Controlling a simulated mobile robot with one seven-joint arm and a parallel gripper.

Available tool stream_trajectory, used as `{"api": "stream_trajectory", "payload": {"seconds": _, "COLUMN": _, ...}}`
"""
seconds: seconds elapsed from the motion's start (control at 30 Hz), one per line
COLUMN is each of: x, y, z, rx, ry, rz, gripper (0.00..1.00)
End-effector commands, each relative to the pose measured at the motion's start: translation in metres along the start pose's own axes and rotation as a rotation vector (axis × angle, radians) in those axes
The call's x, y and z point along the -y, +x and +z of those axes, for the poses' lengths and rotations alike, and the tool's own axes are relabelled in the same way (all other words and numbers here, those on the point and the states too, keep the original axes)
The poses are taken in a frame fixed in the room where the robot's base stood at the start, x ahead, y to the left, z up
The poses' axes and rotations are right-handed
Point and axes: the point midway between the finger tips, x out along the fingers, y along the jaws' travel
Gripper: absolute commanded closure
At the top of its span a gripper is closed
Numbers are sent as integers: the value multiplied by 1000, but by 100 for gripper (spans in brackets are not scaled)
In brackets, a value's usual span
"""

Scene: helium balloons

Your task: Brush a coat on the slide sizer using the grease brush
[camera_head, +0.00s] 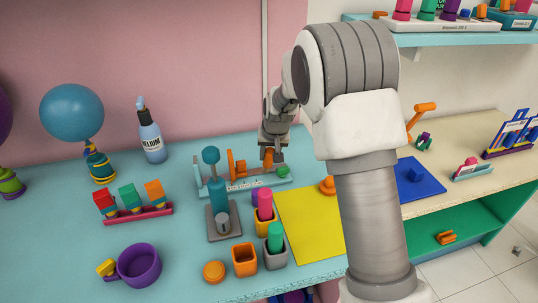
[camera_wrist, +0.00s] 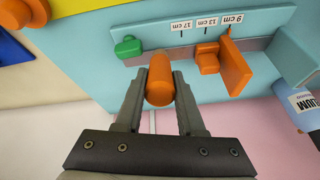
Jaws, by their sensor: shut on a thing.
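The slide sizer is a teal board (camera_head: 262,182) on the table with an orange upright plate, an orange slider, a small green piece at its right end and size labels. In the wrist view the slide sizer (camera_wrist: 158,50) lies just beyond the fingers, with labels of 9, 13 and 17 cm. My gripper (camera_head: 270,158) is over the right part of the board. It is shut on an orange rounded handle, which I take as the grease brush (camera_wrist: 160,82). The brush's far end is hidden, so I cannot tell whether it touches the board.
A blue bottle press (camera_head: 218,195) stands in front of the board's left part. Pink and green handles stand in cups (camera_head: 275,258) nearer me. A helium bottle (camera_head: 151,137) stands at the back left. A yellow mat (camera_head: 308,222) lies to the right, mostly clear.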

Motion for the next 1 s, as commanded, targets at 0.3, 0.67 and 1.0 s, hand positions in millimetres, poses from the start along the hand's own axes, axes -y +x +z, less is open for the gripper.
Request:
{"api": "stream_trajectory", "payload": {"seconds": 0.3, "x": 7, "y": 1, "z": 2, "rx": 1, "ry": -1, "rz": 0, "gripper": 100}}
{"api": "stream_trajectory", "payload": {"seconds": 0.67, "x": 28, "y": 0, "z": 7, "rx": 1, "ry": -2, "rz": 0, "gripper": 100}}
{"api": "stream_trajectory", "payload": {"seconds": 1.0, "x": 45, "y": 0, "z": 11, "rx": 0, "ry": -1, "rz": 0, "gripper": 100}}
